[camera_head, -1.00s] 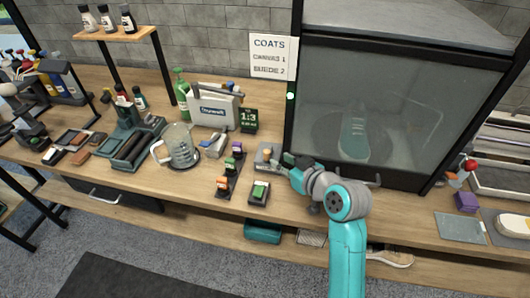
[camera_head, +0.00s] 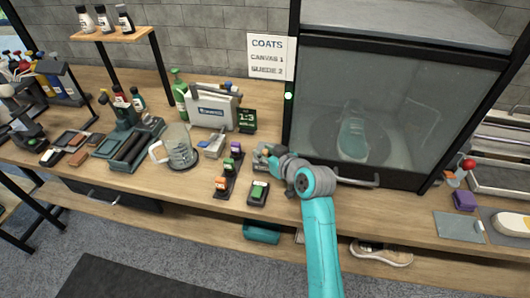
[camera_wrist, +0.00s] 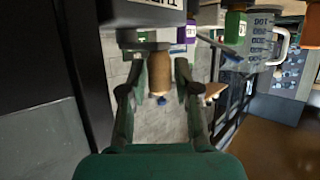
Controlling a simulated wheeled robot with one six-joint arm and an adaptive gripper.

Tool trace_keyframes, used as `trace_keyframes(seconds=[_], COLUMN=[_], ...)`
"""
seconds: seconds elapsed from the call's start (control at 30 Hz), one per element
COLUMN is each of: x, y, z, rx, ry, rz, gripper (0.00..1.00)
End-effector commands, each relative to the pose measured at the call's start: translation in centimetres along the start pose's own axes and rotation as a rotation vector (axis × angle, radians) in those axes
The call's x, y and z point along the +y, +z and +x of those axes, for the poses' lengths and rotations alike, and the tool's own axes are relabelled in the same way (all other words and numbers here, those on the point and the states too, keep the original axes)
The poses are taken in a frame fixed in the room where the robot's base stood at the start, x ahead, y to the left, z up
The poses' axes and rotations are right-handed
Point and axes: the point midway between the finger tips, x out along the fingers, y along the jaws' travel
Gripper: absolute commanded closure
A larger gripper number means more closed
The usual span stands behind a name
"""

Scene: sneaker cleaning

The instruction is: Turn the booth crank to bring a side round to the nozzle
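The booth crank's wooden knob (camera_wrist: 160,74) stands between the two fingers of my gripper (camera_wrist: 158,88) in the wrist view. The fingers look closed around it, though the contact is hard to make out. In the head view my gripper (camera_head: 262,157) covers most of the crank, at the booth's front left corner. The booth (camera_head: 400,105) has a glass front. A sneaker (camera_head: 353,138) shows hazily behind it on a round dark turntable (camera_head: 325,150), set at a slight angle. The nozzle is not clear to me.
A glass jug (camera_head: 180,150) stands farther left. A handle bar (camera_head: 355,182) runs along the booth's lower front. A "COATS" sign (camera_head: 270,57) hangs beside the booth.

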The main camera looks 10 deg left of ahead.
Motion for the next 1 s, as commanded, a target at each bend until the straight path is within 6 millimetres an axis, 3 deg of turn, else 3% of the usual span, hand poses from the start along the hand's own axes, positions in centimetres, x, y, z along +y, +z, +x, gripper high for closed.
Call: trace_keyframes(seconds=[0.03,0.1,0.57,1.0], x=[0.0,0.0,-0.4,-1.4], y=[0.0,0.0,-0.1,-0.8], z=[0.0,0.0,0.2,1.6], rx=[0.000,0.000,0.001,0.002], ry=[0.000,0.000,0.061,0.356], rz=[0.000,0.000,0.024,0.144], gripper=[0.85,1.00,1.00,1.00])
